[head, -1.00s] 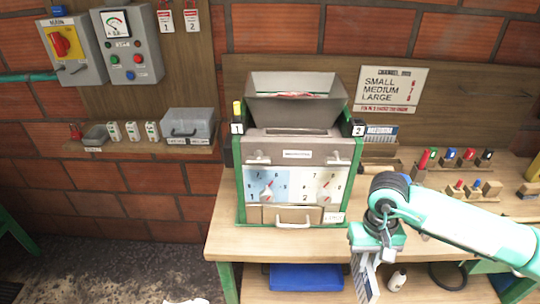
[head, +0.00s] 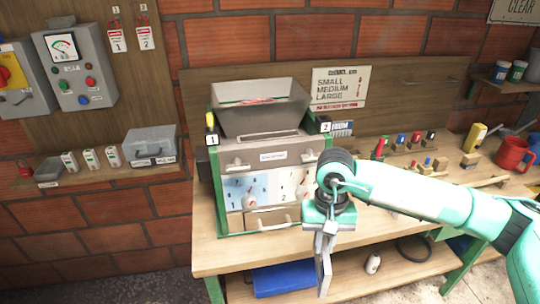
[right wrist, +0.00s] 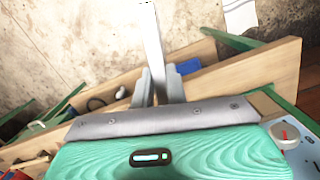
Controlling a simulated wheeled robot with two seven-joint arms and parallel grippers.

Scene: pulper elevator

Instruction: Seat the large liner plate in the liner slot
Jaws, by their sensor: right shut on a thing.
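The large liner plate (head: 324,271) is a grey, thin plate that hangs below my right gripper (head: 325,232) in the head view, nearly edge-on. The right gripper is shut on its upper end, in front of the bench. In the right wrist view, the plate (right wrist: 154,38) stands out as a pale strip between the two fingers (right wrist: 159,86). The grey and green pulper machine (head: 269,158) stands on the bench, left of and behind the gripper. My arm hides its lower right front. I cannot tell which opening is the liner slot. My left gripper is out of view.
The wooden bench (head: 228,253) has a lower shelf with a blue box (head: 288,279) and a white bottle (head: 373,263). Colored-handled tools (head: 408,142) and a red mug (head: 512,154) stand at the right. The floor at the front left is clear.

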